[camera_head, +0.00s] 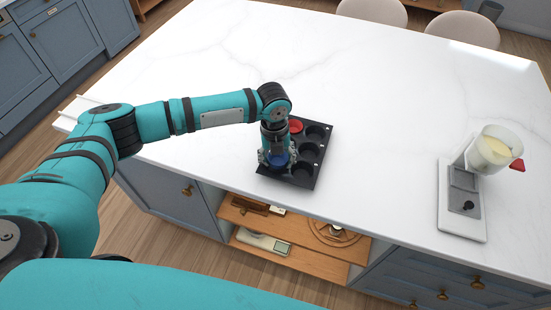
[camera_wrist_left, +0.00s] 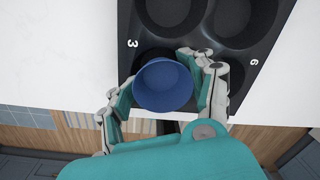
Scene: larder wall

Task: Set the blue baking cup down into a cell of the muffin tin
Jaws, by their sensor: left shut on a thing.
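The blue baking cup (camera_wrist_left: 163,85) is held between the fingers of my left gripper (camera_wrist_left: 165,95), which is shut on it. In the wrist view the cup is over the muffin tin's (camera_wrist_left: 125,20) cell beside the number 3. I cannot tell whether its base touches the cell. In the head view the blue cup (camera_head: 279,158) shows under my left gripper (camera_head: 276,161), at the near left of the black tin (camera_head: 303,181). A red cup (camera_head: 295,126) sits in a far cell of the tin. My right gripper is not in view.
The tin lies near the front edge of the white marble counter (camera_head: 380,100). A white appliance with a jug of pale contents (camera_head: 492,150) stands at the right. Open shelves (camera_head: 290,235) hold items below the counter. The counter's far middle is clear.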

